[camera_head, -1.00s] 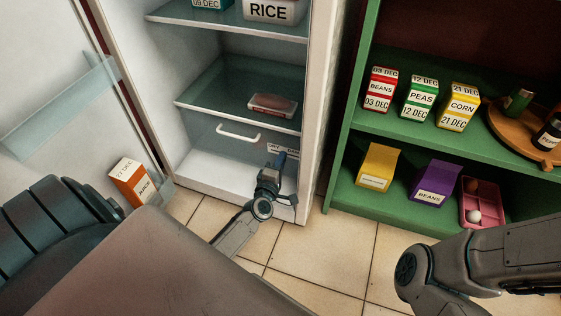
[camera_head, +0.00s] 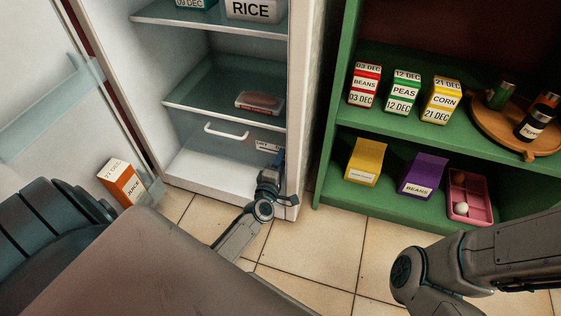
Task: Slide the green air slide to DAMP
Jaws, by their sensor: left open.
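My left gripper (camera_head: 272,170) is open at the lower right of the open fridge, in front of the right end of the bottom drawer (camera_head: 190,163). A small pale label (camera_head: 268,147) with lettering too small to read for certain shows on the drawer front, just above and left of the fingers. I cannot make out the green air slide; the gripper may hide it. I cannot tell whether the fingers touch the drawer. My right arm shows at the lower right, but its gripper is out of view.
The drawer's white handle (camera_head: 226,131) is left of the gripper. The fridge's right wall (camera_head: 298,130) is close on the right. A juice carton (camera_head: 122,182) stands at the open door. A green shelf (camera_head: 400,138) holds boxes, a wooden tray (camera_head: 490,125) and a pink tray (camera_head: 482,208).

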